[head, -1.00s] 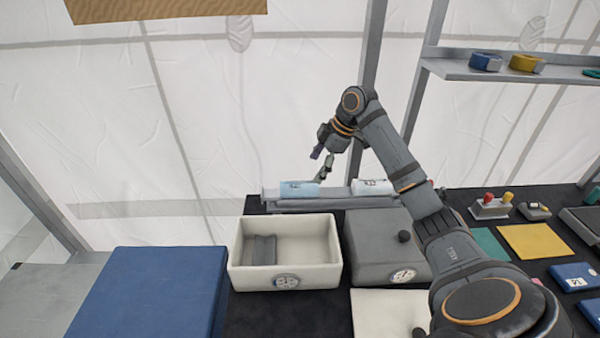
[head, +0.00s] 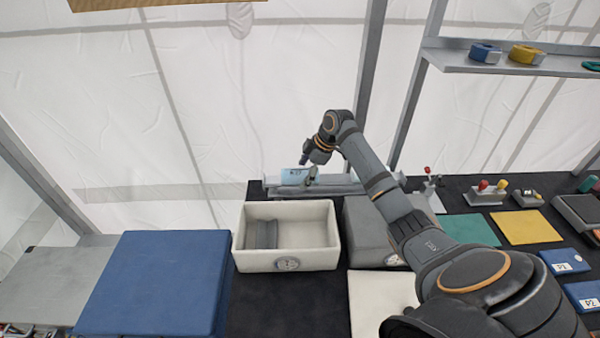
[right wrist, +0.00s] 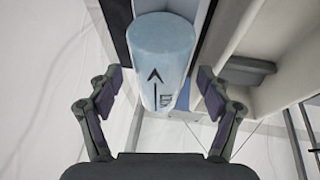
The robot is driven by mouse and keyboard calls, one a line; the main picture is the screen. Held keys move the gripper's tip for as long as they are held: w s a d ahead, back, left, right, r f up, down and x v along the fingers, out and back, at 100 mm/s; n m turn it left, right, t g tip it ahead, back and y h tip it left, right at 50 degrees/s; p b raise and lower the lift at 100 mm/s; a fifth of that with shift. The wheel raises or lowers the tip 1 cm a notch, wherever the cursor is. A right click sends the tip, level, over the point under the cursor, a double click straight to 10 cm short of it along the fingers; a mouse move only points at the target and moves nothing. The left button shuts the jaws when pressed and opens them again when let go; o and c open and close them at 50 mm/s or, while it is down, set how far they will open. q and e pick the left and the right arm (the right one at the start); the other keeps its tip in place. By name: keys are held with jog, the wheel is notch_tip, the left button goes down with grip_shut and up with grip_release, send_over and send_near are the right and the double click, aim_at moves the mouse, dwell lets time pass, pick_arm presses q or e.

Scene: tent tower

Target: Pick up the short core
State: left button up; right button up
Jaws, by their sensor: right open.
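A light blue core (head: 296,177) with a dark label lies on a long grey rack (head: 345,189) at the back of the table. In the right wrist view the light blue core (right wrist: 162,58) shows large, with a black arrow and marking on it. My right gripper (head: 308,171) is at the right part of this core. In the right wrist view its open fingers (right wrist: 160,80) stand on either side of the core, with a gap on both sides. My arm covers the rack to the right of the core. My left gripper is not in view.
A white bin (head: 287,264) with a grey piece (head: 267,235) inside stands in front of the rack. A blue block (head: 155,285) is at left. A grey box (head: 370,230) is partly behind my arm. A shelf (head: 500,62) holds coloured rings at upper right.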

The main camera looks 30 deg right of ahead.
jog(key=shift+w+a+f, duration=0.1)
jog(key=shift+f, duration=0.15)
jog(key=c, duration=1.5)
jog(key=shift+r, duration=0.1)
